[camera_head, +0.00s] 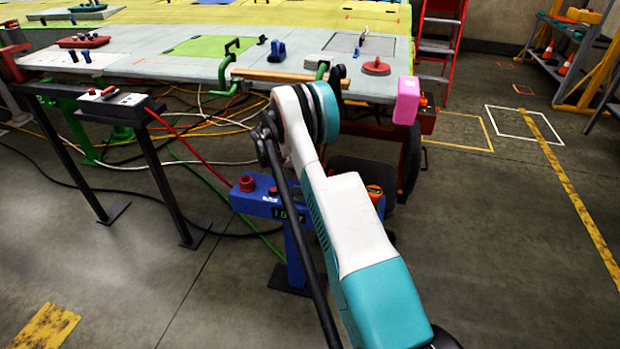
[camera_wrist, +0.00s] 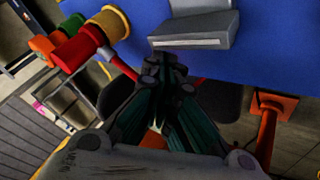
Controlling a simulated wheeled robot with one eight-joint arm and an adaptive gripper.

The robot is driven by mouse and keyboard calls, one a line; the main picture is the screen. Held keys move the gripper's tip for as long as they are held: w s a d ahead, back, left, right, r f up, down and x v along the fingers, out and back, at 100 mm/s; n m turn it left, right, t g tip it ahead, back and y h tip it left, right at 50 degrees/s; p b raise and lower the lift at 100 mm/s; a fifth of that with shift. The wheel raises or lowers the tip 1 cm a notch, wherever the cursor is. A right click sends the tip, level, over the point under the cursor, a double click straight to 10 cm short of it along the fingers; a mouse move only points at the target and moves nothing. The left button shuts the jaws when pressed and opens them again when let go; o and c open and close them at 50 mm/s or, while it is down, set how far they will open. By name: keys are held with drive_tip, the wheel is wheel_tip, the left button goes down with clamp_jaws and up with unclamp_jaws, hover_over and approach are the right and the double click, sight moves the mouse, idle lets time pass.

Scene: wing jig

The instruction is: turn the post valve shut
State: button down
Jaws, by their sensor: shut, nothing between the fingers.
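A blue post (camera_head: 299,250) stands on the floor, with a blue box (camera_head: 256,203) on top that carries a red knob (camera_head: 247,183) and a small display. My arm hides part of it. The wrist view shows a blue surface (camera_wrist: 275,45) and a red round fitting with a yellow collar (camera_wrist: 78,52) at upper left. I cannot tell for sure which fitting is the post valve. My gripper (camera_wrist: 166,62) is shut and empty, its tips over the blue surface's lower edge, right of the red fitting and apart from it. The head view does not show the gripper clearly.
A grey bracket (camera_wrist: 195,25) sticks out just above my fingertips. The large jig table (camera_head: 160,65) stands behind the post, with a pink block (camera_head: 406,100) at its corner. Hoses and cables lie on the floor at left. Open floor lies to the right.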

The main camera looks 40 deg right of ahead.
idle(0.4)
drive_tip(key=v, duration=0.7)
drive_tip(key=shift+r, duration=0.2)
drive_tip(key=shift+w+a, duration=0.1)
drive_tip(key=shift+w, duration=0.05)
